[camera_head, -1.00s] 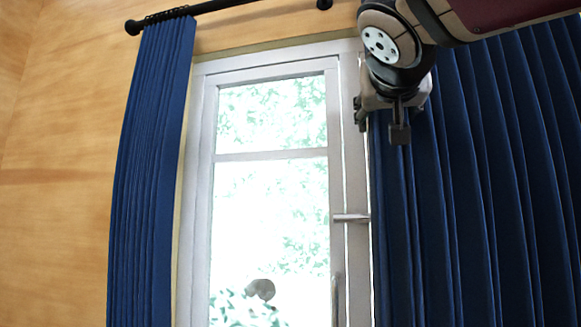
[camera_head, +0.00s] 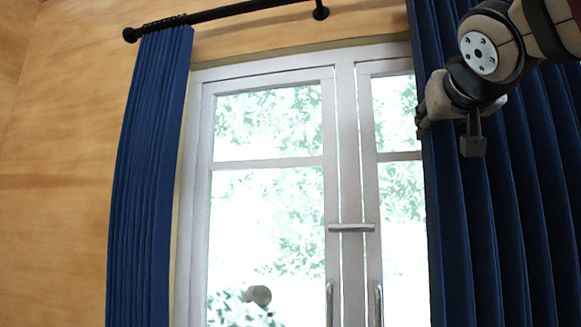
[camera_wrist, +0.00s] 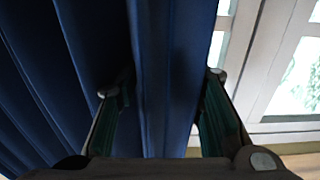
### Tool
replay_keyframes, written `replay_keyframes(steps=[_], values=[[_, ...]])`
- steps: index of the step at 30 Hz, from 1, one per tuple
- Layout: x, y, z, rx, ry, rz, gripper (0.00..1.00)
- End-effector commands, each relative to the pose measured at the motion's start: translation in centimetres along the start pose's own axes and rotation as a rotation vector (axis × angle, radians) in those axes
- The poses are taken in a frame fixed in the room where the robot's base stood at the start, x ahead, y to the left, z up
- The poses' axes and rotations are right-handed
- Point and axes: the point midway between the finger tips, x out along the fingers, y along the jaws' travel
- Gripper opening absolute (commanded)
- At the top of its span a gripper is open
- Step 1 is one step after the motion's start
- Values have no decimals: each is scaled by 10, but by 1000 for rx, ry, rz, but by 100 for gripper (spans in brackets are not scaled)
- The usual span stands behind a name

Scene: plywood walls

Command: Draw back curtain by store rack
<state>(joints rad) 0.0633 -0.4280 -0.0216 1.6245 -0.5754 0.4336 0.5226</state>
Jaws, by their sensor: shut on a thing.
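The blue right curtain (camera_head: 500,220) hangs in folds at the right in the head view. Its left edge lies over the right window pane. My gripper (camera_head: 424,122) is at that edge, in the upper part of the curtain. In the wrist view the gripper (camera_wrist: 160,88) has a finger on each side of a curtain fold (camera_wrist: 165,70) and is shut on it. The fingertips are partly hidden by cloth in the head view. The blue left curtain (camera_head: 150,170) hangs gathered at the left of the window.
A white-framed window (camera_head: 345,150) with a horizontal handle (camera_head: 351,227) and upright pull bars stands between the curtains. A black rod (camera_head: 230,12) runs above it. Bare plywood wall (camera_head: 60,150) is at the left. No store rack is in view.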

Motion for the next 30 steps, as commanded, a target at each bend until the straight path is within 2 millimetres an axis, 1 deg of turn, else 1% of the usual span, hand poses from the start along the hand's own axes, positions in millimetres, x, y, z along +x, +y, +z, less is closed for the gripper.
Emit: replay_keyframes(steps=[1, 6, 10, 15, 18, 21, 30], values=[[-3, 18, -2, 3, -5, 1, 0], [-3, 63, -2, 3, -5, 0, 0], [-2, 91, -2, 3, -5, -1, 0], [-2, 116, -1, 2, -4, -1, 0], [-1, 125, 0, 2, -4, -1, 0], [0, 130, 0, 0, -3, 0, 0], [0, 133, 1, 0, -3, 1, 0]])
